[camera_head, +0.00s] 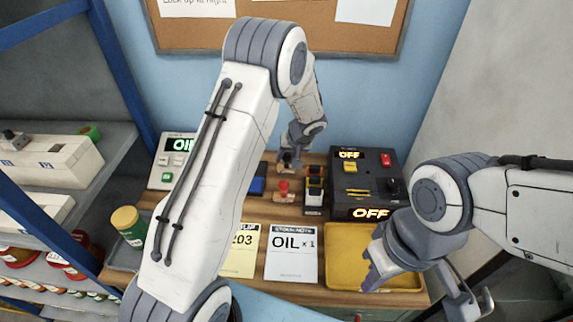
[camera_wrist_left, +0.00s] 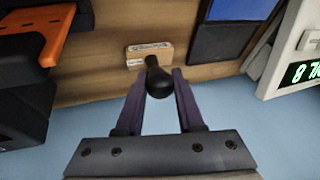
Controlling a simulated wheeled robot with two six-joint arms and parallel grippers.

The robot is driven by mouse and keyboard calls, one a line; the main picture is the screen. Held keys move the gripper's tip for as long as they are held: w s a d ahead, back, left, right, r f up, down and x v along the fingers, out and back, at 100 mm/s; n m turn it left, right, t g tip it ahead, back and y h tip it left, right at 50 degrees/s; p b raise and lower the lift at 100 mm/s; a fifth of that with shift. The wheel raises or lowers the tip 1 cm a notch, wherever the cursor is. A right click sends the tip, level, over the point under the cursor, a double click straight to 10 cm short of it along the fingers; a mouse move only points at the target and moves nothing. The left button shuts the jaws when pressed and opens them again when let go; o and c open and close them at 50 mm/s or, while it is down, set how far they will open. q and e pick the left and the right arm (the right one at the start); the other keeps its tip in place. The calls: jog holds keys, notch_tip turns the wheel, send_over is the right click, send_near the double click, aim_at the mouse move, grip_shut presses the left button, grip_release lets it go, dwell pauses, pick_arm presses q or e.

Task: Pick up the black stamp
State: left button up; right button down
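The black stamp has a round black knob (camera_wrist_left: 161,84) and a light wooden base (camera_wrist_left: 150,54) with a pale label, resting on the wooden bench. In the head view it is mostly hidden under my left gripper (camera_head: 289,158). In the left wrist view, my left gripper (camera_wrist_left: 160,78) has its two purple fingers apart on either side of the knob. I cannot tell whether they touch it. My right gripper (camera_head: 415,285) is open, with nothing seen in it, by the yellow tray (camera_head: 343,234).
A red-knobbed stamp (camera_head: 283,188) stands in front of the black one. A black control box (camera_head: 362,184) reading OFF is on the right, beside a black-and-orange item (camera_head: 315,190). A blue pad (camera_head: 258,181) and a white display unit (camera_head: 176,150) are left. Papers, including an OIL note (camera_head: 291,258), lie in front.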

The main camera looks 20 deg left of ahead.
aim_at(287, 153)
pick_arm(q)
grip_shut()
jog(key=shift+r, duration=0.15)
notch_tip(287, 153, up, 10)
jog(key=shift+f+b, duration=0.1)
jog(key=shift+b, duration=0.65)
jog(key=shift+o, duration=1.5)
grip_release()
jog(key=c, duration=0.4)
